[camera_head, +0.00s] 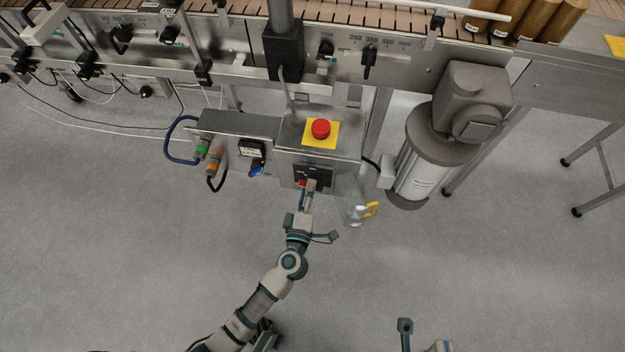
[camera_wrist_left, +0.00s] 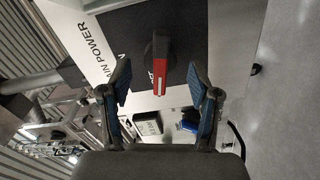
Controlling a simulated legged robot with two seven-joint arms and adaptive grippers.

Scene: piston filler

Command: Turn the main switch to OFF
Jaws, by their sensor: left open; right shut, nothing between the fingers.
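The main switch (camera_wrist_left: 161,60) has a red handle on a dark plate, beside the words "MAIN POWER" in the left wrist view. In the head view the switch (camera_head: 302,183) shows as a bit of red on the front of the control box, partly hidden by my left gripper (camera_head: 307,187). In the left wrist view my left gripper (camera_wrist_left: 159,82) is open, its two blue-padded fingers apart with the red handle between and just ahead of them. I cannot tell whether they touch it. My right gripper (camera_head: 440,346) shows only partly at the bottom edge, shut, far from the switch.
A red emergency button (camera_head: 321,129) on a yellow plate tops the control box (camera_head: 345,143). A clear part with a yellow piece (camera_head: 371,209) is right of the switch. A motor (camera_head: 425,160) stands farther right; cable connectors (camera_head: 213,160) are left. The floor in front is clear.

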